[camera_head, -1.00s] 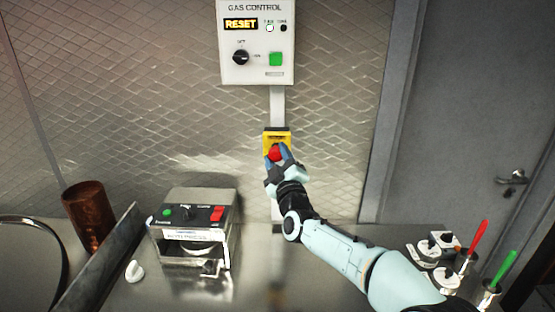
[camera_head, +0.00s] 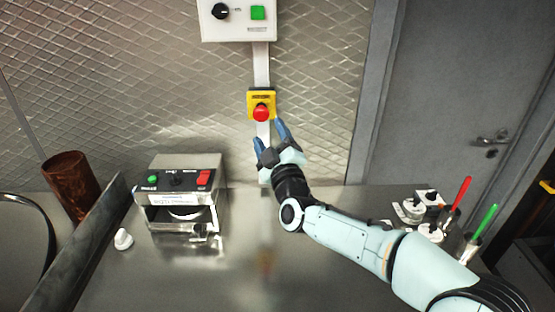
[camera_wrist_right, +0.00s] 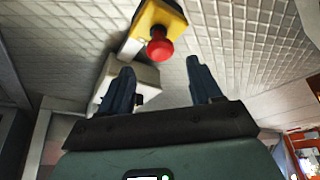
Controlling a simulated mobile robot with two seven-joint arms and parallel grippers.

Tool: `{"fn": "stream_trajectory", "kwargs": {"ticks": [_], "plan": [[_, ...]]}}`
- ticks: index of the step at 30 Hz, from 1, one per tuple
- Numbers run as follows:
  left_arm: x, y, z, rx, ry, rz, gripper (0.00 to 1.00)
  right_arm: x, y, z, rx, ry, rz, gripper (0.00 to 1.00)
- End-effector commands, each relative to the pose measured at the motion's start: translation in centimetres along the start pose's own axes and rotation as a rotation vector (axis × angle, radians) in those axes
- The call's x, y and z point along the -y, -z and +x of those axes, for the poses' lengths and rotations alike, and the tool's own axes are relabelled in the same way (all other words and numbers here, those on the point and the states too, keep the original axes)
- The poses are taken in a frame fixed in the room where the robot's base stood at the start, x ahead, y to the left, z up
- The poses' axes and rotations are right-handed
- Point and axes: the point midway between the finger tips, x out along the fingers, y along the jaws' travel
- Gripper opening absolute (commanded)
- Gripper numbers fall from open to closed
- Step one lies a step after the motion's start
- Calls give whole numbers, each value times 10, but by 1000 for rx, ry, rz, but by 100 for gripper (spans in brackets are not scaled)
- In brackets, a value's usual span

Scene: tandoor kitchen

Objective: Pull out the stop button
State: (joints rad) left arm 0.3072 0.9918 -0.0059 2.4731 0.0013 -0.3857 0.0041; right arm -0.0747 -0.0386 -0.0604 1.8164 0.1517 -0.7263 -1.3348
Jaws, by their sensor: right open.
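The red stop button (camera_head: 261,113) sits on a yellow box (camera_head: 252,96) on the wall, below the white gas control panel (camera_head: 240,20). In the right wrist view the red button (camera_wrist_right: 159,47) stands out from its yellow box (camera_wrist_right: 150,22), beyond the fingertips. My right gripper (camera_head: 269,134) is just below the button, open and empty, with its two blue fingers spread and apart from the button. The right wrist view also shows the open fingers (camera_wrist_right: 156,76). My left gripper is not in view.
A steel appliance (camera_head: 183,200) with green and red switches stands on the counter (camera_head: 320,235). A copper cup (camera_head: 70,183) and a white knob (camera_head: 123,240) are at left. Red (camera_head: 461,193) and green (camera_head: 486,220) handled tools stand at right, before a grey door (camera_head: 440,100).

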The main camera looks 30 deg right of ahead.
Motion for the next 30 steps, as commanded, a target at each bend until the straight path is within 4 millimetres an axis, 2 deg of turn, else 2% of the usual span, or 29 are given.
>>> {"fn": "stream_trajectory", "kwargs": {"ticks": [1,3,10,15,30], "plan": [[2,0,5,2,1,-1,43,1,-1,-13,-1,0,1,64],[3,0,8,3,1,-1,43,0,-1,-28,0,0,1,64],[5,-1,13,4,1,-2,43,0,0,-58,0,-1,0,64],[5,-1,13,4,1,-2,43,0,0,-64,0,-1,0,64],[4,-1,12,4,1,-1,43,-1,1,-64,0,0,0,64]]}}
